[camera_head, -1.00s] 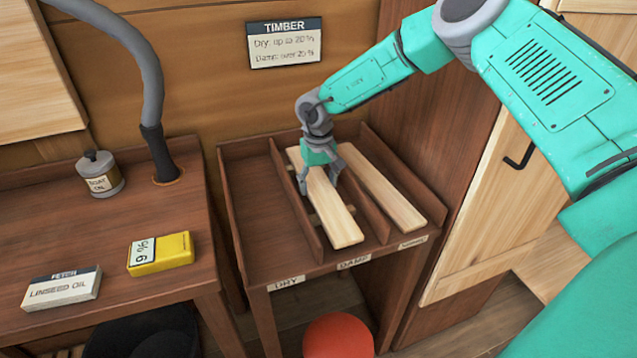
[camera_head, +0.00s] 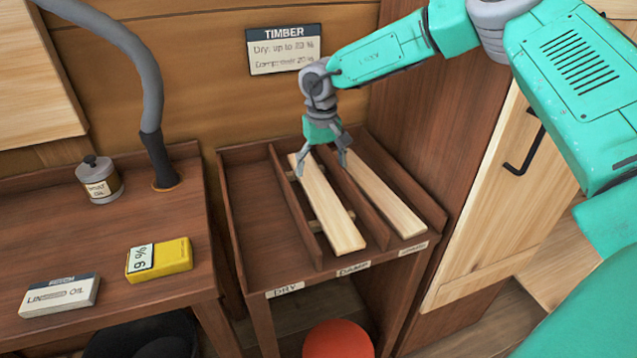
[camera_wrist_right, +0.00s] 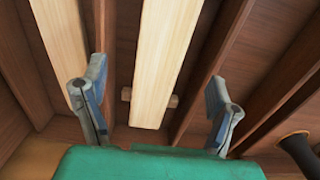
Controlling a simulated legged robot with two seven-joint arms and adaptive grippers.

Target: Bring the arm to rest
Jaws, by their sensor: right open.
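My right gripper (camera_head: 322,166) is open and empty above the rear part of the middle bay of the wooden rack (camera_head: 254,240). A pale plank (camera_head: 328,216) lies in that middle bay, labelled DAMP, resting on small cross battens. In the right wrist view the same plank (camera_wrist_right: 160,60) runs between the two spread fingers (camera_wrist_right: 158,112), with a gap on either side. A second pale plank (camera_head: 384,198) lies in the right bay; its label is too small to read. The left bay, labelled DRY, is empty. My left gripper is out of view.
A red ball-like object (camera_head: 338,339) sits below the rack. A cupboard door (camera_head: 490,215) stands at right.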

